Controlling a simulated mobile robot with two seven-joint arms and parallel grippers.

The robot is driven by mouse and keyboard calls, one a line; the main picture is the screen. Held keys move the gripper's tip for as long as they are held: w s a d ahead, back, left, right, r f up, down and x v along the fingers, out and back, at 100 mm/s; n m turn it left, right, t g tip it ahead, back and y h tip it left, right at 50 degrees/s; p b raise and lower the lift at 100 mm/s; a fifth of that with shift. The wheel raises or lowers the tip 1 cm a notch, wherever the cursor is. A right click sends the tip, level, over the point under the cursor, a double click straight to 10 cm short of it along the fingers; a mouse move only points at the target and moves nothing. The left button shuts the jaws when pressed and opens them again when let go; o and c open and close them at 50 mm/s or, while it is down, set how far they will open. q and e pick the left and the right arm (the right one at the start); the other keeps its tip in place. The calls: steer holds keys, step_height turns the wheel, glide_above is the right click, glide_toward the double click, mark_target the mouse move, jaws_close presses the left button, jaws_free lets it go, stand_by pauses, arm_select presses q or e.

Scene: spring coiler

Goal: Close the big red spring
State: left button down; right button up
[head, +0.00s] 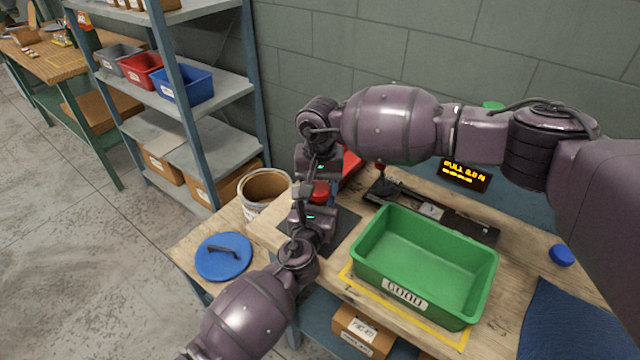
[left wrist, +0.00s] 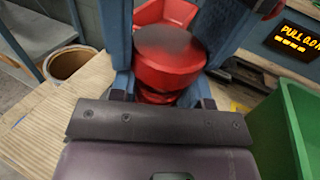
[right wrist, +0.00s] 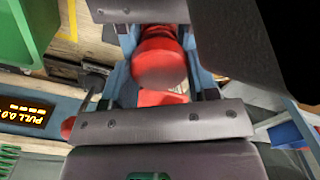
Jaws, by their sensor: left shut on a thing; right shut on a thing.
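The red spring (head: 320,191) stands between my two grippers above a dark mat on the wooden bench. It shows as a thick red cylinder in the left wrist view (left wrist: 168,58) and in the right wrist view (right wrist: 159,62); I cannot make out separate coils. My left gripper (head: 314,206) comes from below left and is shut on the red spring, its fingers on either side. My right gripper (head: 320,180) comes from the far side and is also shut on it. The two grippers are close together and hide much of the spring.
A green bin (head: 362,258) labelled GOOD stands right of the grippers. Behind it lies a dark gauge device (head: 470,226) and a display (head: 465,174) reading PULL. An open can (head: 264,206) and a blue lid (head: 224,274) are at left. A red object (head: 350,166) stands behind.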

steer(key=shift+s+d+f, duration=0.1)
steer(key=shift+s+d, duration=0.05)
stand_by(1.8)
steer(key=shift+d+f, duration=0.15)
steer(key=shift+f, duration=0.5)
stand_by(0.6)
steer(key=shift+r, duration=0.6)
stand_by(1.0)
